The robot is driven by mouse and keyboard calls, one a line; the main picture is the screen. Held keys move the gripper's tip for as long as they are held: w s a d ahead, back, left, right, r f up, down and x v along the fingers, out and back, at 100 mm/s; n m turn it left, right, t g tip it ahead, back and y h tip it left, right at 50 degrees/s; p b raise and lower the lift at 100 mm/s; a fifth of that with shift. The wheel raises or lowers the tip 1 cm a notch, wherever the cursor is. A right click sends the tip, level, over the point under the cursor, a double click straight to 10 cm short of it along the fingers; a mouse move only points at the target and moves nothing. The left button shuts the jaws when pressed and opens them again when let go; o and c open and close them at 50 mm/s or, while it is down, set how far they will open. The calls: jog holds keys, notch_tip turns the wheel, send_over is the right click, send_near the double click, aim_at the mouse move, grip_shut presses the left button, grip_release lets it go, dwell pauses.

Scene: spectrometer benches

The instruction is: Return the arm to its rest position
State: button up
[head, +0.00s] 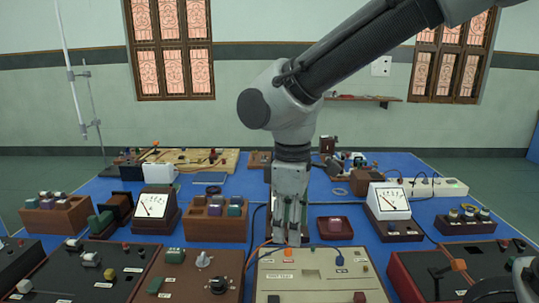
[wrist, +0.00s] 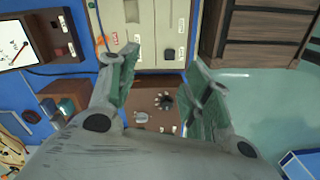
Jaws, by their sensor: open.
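My gripper (head: 290,232) points down at the middle of the bench in the head view, over the rear edge of a beige panel box (head: 322,280). Its fingers look close together from this side. In the wrist view my gripper (wrist: 164,65) has its two fingers spread wide, with nothing held between them. The beige box (wrist: 160,15) shows beyond the fingertips there, and a brown panel with a black knob (wrist: 164,101) shows between the fingers. Whether the fingers touch the box cannot be told.
The blue bench (head: 335,195) is crowded. A white-faced meter (head: 153,206) and a wooden block with coloured plugs (head: 217,220) stand left; another meter (head: 390,201) stands right. An orange plug (head: 281,251) and cables lie close to my gripper. A stand (head: 92,110) rises far left.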

jog(key=s+d+r+m+t, duration=0.1)
jog(key=d+m, duration=0.4)
jog(key=d, duration=0.6)
jog(key=s+d+r+m+t, duration=0.2)
jog(key=d+r+m, duration=0.1)
jog(key=d, duration=0.7)
jog(key=s+d+r+m+t, duration=0.1)
jog(key=s+d+r+m, duration=0.1)
jog(key=d+m, duration=0.4)
jog(key=d, duration=0.5)
jog(key=shift+s+d+r+m+t, duration=0.15)
jog(key=shift+d+r+m+t, duration=0.15)
jog(key=shift+d, duration=0.05)
